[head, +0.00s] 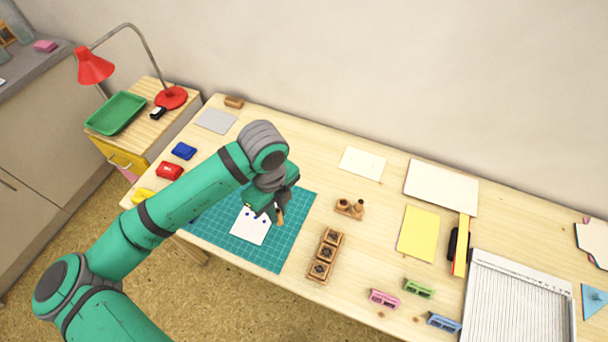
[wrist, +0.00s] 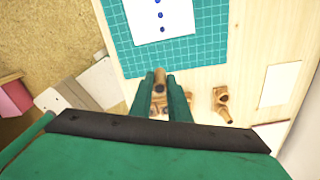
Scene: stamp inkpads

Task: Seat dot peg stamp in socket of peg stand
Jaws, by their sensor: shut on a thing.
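My gripper (head: 277,208) is shut on the dot peg stamp (wrist: 160,76), a small wooden peg. In the head view it hangs over the right part of the teal cutting mat; the stamp (head: 281,216) is partly hidden by the fingers. In the wrist view the fingers (wrist: 161,88) close on the stamp from both sides. The peg stand (head: 350,212) is a small wooden piece with two round upright parts, right of the mat and apart from my gripper. It also shows in the wrist view (wrist: 221,102). Its socket details are too small to tell.
White paper (head: 247,232) with blue dots lies on the mat (head: 284,248). A wooden block row (head: 318,269) stands beside the mat. Red (head: 169,171) and blue (head: 183,151) inkpads lie left. Pink (head: 384,299) and green (head: 419,288) holders stand front right. Bare table surrounds the stand.

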